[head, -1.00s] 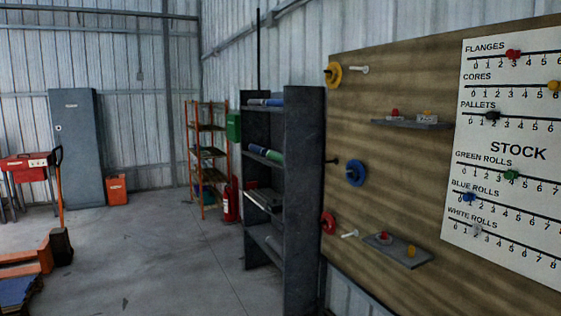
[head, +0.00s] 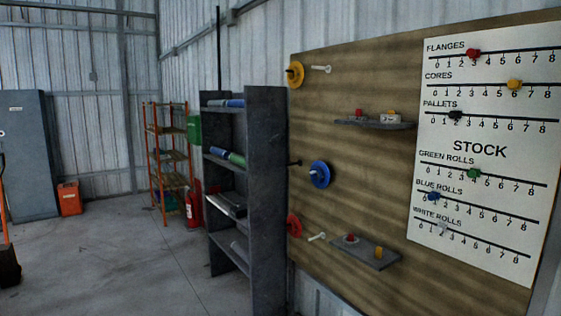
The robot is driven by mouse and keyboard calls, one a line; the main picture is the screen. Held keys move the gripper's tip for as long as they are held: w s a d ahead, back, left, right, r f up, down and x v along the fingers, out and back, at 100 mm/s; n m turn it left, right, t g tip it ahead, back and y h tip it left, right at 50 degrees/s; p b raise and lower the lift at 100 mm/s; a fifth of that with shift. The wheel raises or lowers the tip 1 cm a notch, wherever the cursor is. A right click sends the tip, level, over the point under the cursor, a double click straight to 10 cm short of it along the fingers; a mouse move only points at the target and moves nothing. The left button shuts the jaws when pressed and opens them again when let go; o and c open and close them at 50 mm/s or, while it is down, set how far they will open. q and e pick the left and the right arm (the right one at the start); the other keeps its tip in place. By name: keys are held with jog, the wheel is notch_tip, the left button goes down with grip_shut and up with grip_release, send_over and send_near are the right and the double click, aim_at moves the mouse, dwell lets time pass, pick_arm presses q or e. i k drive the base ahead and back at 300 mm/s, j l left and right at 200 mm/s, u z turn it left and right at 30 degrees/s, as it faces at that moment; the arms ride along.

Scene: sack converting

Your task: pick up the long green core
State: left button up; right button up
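A green core (head: 237,159) lies on the second tier of the dark grey shelf rack (head: 267,190), with a blue core (head: 219,153) at its far end. I cannot tell its full length, because the rack's side panel is close to its near end. Blue cores (head: 227,103) lie on the tier above. Neither of my grippers is in view.
A wooden board (head: 345,105) with flanges, small ledges and a white stock chart (head: 480,150) stands at the right. An orange shelf (head: 167,155), a red fire extinguisher (head: 193,208) and a blue-grey cabinet (head: 27,155) stand further back.

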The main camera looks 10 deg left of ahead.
aim_at(240, 160)
jog(key=i+j+z, duration=0.15)
jog(key=i+j, duration=0.15)
jog(key=i+j+z, duration=0.15)
jog(key=i+j, duration=0.2)
jog(key=i+j+z, duration=0.2)
jog(key=j, duration=0.25)
jog(key=i+j+z, duration=0.15)
jog(key=i+j, duration=0.15)
jog(key=j, duration=0.15)
